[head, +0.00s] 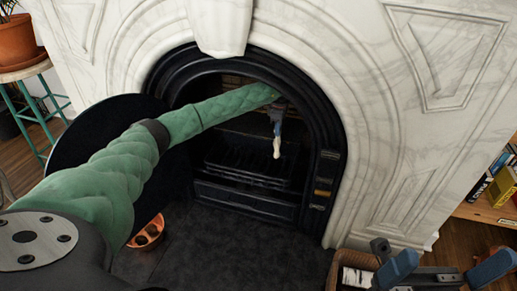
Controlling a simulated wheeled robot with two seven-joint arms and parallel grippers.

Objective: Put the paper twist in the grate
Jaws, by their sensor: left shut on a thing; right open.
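The paper twist (276,149) is a small pale piece hanging down from my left gripper (277,134). My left arm reaches from the lower left into the fireplace opening. The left gripper is shut on the twist's upper end. In the picture the twist's lower tip shows against the back part of the black grate (245,172); I cannot tell whether it touches it. My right gripper (443,268) is open and empty at the lower right, outside the fireplace.
The white marble surround (382,130) and black iron arch frame the opening closely. A basket (335,268) with pale contents stands beside my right gripper. A copper pot (146,232) sits on the dark hearth (225,250), partly behind my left arm. Books (502,187) stand on a shelf at right.

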